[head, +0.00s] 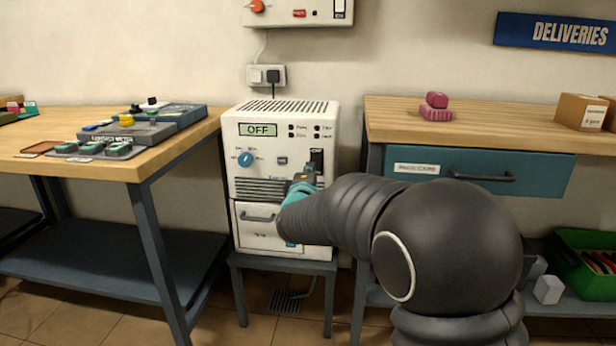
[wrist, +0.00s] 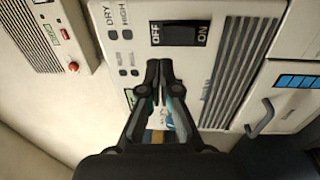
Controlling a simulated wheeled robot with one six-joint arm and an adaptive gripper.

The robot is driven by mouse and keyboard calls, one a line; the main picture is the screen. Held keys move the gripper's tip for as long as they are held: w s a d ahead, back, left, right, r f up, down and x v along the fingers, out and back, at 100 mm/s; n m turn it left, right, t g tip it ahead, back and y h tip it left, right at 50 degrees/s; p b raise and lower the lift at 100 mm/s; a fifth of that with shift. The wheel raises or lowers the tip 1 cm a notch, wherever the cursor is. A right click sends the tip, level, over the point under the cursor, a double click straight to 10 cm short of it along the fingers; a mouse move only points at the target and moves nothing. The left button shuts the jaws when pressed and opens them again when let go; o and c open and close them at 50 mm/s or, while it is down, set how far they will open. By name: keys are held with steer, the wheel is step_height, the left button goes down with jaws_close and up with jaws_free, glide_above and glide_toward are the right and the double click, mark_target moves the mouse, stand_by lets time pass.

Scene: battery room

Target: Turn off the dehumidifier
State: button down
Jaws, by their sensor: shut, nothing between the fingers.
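The dehumidifier (head: 270,113) is a white box with a vented top, standing on a low grey stand between two benches. Its display (head: 258,129) reads OFF. A blue knob (head: 245,159) sits at the left of its panel. The black rocker switch (head: 316,160) is at the panel's right; it also shows in the wrist view (wrist: 180,33), between the words OFF and ON. I cannot tell which end is pressed in. My gripper (wrist: 158,66) is shut and empty, its tips beside the OFF end. Contact cannot be told. In the head view my gripper (head: 304,176) hides part of the lower panel.
A drawer with a handle (head: 258,216) is low on the dehumidifier. A wall unit with a red knob (head: 257,6) hangs above, over a socket (head: 266,76). The left bench (head: 190,140) and the right bench's teal drawer (head: 480,172) flank the machine closely.

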steer(key=s, duration=0.6)
steer(key=shift+s+d+r, duration=0.3)
steer(key=shift+s+r, duration=0.1)
